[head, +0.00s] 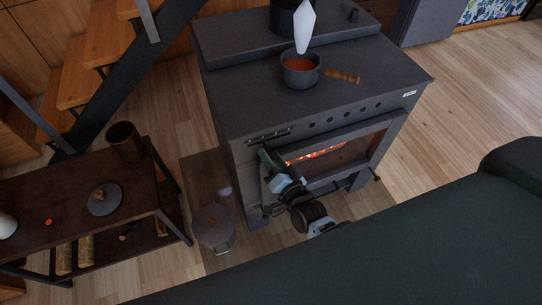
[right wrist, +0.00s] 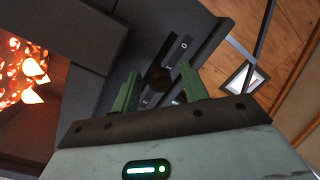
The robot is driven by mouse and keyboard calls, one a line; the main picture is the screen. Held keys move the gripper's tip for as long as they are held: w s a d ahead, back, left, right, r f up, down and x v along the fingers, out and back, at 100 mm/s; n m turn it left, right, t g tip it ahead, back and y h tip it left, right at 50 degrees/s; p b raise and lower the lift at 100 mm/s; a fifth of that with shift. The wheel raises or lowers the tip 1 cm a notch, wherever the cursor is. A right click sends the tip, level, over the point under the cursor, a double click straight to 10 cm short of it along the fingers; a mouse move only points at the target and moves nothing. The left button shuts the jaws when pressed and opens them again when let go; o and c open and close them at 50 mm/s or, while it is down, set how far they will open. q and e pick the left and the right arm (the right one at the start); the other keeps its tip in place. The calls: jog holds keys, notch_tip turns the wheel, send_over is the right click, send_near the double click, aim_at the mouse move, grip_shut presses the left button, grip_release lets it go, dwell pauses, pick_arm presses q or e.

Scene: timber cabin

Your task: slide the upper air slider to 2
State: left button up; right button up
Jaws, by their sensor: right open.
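The upper air slider's dark strip (head: 269,135) is on the stove front, at the upper left above the fire window. In the right wrist view its round dark knob (right wrist: 158,78) stands out from a dark plate with small pale marks, too small to read for certain. My right gripper (head: 268,157) is at the stove front just below the strip. In the right wrist view its green fingers (right wrist: 160,90) are open, one on each side of the knob, with a visible gap to each. The knob is hidden or too small to make out in the head view. My left gripper is not in view.
The stove (head: 330,110) carries a pot (head: 301,79) of red contents. Its fire window (head: 325,152) glows right of my gripper. A lidded bucket (head: 213,228) stands on the floor below left. A dark low table (head: 140,190) is at left, a dark green couch (head: 390,255) in front.

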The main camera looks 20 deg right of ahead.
jog(key=shift+w, duration=0.3)
grip_shut()
jog(key=d, duration=0.4)
dwell(0.3)
grip_release()
